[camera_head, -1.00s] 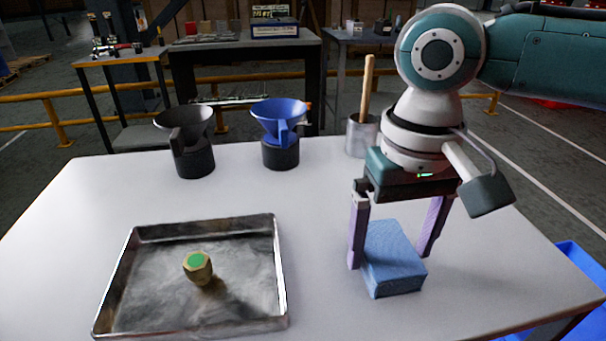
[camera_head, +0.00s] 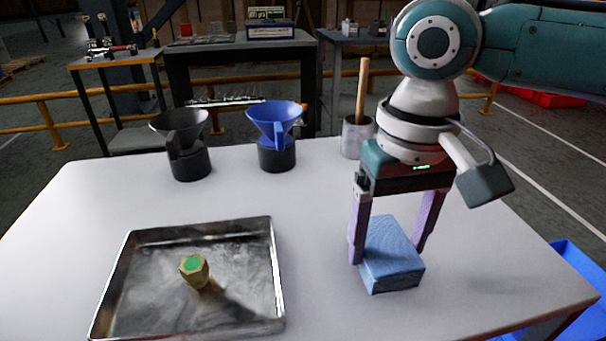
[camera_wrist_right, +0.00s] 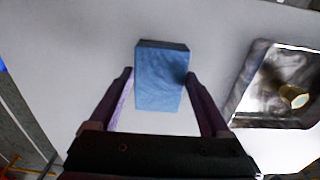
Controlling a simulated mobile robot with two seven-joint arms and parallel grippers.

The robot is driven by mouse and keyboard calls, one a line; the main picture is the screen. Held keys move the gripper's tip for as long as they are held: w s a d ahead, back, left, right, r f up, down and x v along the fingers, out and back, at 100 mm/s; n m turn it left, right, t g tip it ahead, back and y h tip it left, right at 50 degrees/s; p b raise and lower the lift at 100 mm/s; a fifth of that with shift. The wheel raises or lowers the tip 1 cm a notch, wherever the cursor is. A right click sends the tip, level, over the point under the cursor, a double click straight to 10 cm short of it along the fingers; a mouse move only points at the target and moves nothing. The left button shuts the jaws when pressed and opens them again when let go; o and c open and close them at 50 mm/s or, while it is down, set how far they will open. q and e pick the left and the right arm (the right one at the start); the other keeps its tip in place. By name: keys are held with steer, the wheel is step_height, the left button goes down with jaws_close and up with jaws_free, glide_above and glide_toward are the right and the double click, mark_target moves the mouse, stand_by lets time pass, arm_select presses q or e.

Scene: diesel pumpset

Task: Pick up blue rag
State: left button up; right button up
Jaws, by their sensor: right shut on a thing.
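The blue rag (camera_head: 391,258) is a folded, block-shaped cloth at the right front of the white table. My right gripper (camera_head: 388,252) points down over it, with a purple finger on each side, and is shut on it. In the right wrist view, the blue rag (camera_wrist_right: 160,78) sits between the two fingers (camera_wrist_right: 159,80). I cannot tell whether the rag's underside touches the table. My left gripper is not in view.
A metal tray (camera_head: 127,300) holding a brass nut with a green top (camera_head: 194,270) lies to the left. A black funnel (camera_head: 183,140), a blue funnel (camera_head: 275,125) and a metal cup (camera_head: 352,140) stand behind. A blue bin (camera_head: 578,265) is beyond the right edge.

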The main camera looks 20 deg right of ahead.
mark_target(387, 246)
step_height(387, 246, up, 19)
steer(key=p, duration=0.4)
